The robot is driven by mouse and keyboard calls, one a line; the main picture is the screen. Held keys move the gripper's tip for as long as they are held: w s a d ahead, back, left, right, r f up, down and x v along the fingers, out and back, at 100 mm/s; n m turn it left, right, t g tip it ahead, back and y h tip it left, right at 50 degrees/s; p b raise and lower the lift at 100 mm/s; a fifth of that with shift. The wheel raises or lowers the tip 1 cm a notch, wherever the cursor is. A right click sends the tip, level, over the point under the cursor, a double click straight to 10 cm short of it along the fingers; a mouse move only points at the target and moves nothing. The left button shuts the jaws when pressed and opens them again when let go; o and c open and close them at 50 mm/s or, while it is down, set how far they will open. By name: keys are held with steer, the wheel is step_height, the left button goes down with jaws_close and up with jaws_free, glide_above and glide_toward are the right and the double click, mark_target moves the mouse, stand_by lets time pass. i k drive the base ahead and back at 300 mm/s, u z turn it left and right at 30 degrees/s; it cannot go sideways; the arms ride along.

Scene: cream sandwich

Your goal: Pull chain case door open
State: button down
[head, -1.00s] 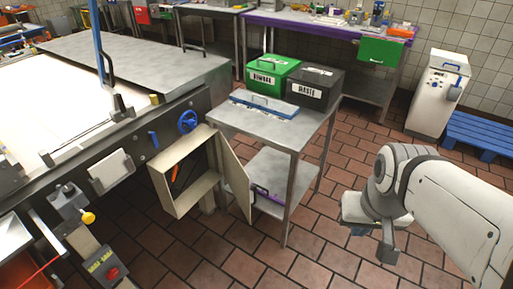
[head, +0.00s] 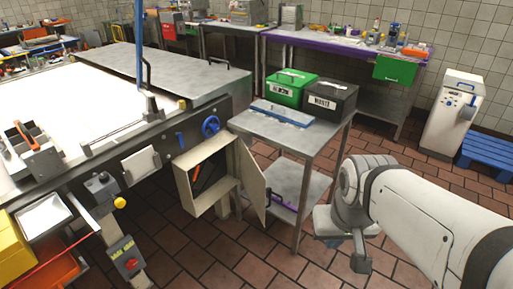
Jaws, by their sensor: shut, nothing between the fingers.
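The chain case (head: 184,190) is a cream box on the side of the machine, below the blue handwheel. Its cream door (head: 252,180) stands open, swung out from the case's right side. Dark and orange parts (head: 207,173) show inside. My gripper (head: 344,250) is at the end of the white arm, right of the door and clear of it. It is shut and empty; its fingertips show only in part.
A steel side table (head: 290,136) stands just behind the door, with a green bin (head: 288,92), a black bin (head: 331,100) and a blue-edged tray (head: 283,113) on it. A blue handwheel (head: 210,126) is above the case. Tiled floor is open between table and arm.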

mark_target(254, 181)
steer(key=z, duration=0.05)
steer(key=i, duration=1)
steer(key=u, duration=0.1)
